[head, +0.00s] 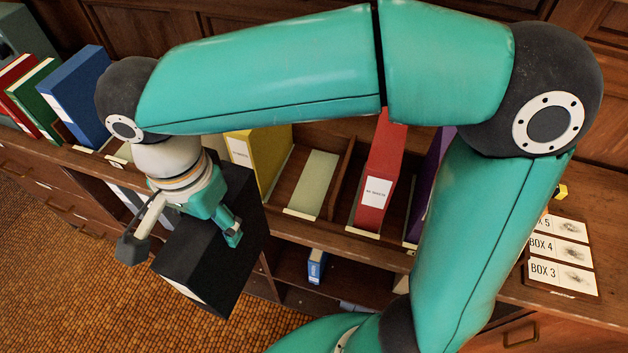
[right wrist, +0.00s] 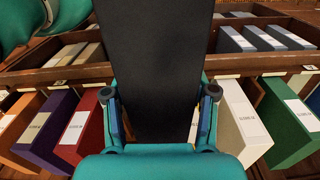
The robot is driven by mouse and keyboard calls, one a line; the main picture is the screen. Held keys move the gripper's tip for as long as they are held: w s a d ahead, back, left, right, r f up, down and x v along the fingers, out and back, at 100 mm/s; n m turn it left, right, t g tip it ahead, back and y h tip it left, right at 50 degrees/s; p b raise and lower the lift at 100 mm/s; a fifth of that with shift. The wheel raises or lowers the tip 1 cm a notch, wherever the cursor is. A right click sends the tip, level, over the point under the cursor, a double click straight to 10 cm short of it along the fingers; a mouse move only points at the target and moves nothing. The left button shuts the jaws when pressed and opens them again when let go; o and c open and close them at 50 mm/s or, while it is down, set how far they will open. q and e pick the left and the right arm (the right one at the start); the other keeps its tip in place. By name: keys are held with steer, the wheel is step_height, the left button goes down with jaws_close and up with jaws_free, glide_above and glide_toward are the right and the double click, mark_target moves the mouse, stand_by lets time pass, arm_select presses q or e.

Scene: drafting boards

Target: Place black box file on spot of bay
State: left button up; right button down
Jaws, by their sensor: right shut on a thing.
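The black box file (head: 215,245) hangs tilted in front of the shelf in the head view. My right gripper (head: 183,240) is shut on it, with one finger on either side. In the right wrist view the black box file (right wrist: 155,60) stands between the fingers of the right gripper (right wrist: 160,112). The bay (head: 338,172) has an empty place with a pale green spot (head: 316,180), between a yellow box file (head: 262,150) and a red box file (head: 380,170). The held file is left of and nearer than this spot. My left gripper is not in view.
A blue box file (head: 80,90) and a green one (head: 38,100) stand at the left. A purple box file (head: 432,180) is partly hidden by my arm. Cards (head: 560,270) marked with box numbers lie at the right. A lower shelf holds a small blue file (head: 317,265).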

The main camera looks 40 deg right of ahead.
mark_target(228, 169)
steer(key=shift+m, duration=0.6)
steer(key=w+d+r, duration=0.1)
steer(key=d, duration=0.1)
steer(key=w+d+r, duration=0.1)
steer(key=d, duration=0.1)
steer(key=w+d+r, duration=0.2)
steer(key=shift+d+b, duration=0.35)
steer(key=shift+b, duration=0.05)
steer(key=w+d+r+n, duration=0.1)
steer(key=d, duration=0.8)
steer(key=w+d+r+n, duration=0.1)
steer(key=d+r, duration=0.1)
steer(key=d, duration=0.8)
step_height(228, 169, down, 10)
steer(key=shift+d+f, duration=0.2)
steer(key=shift+d, duration=0.1)
steer(key=shift+f, duration=0.1)
steer(key=shift+c, duration=1.7)
jaws_free()
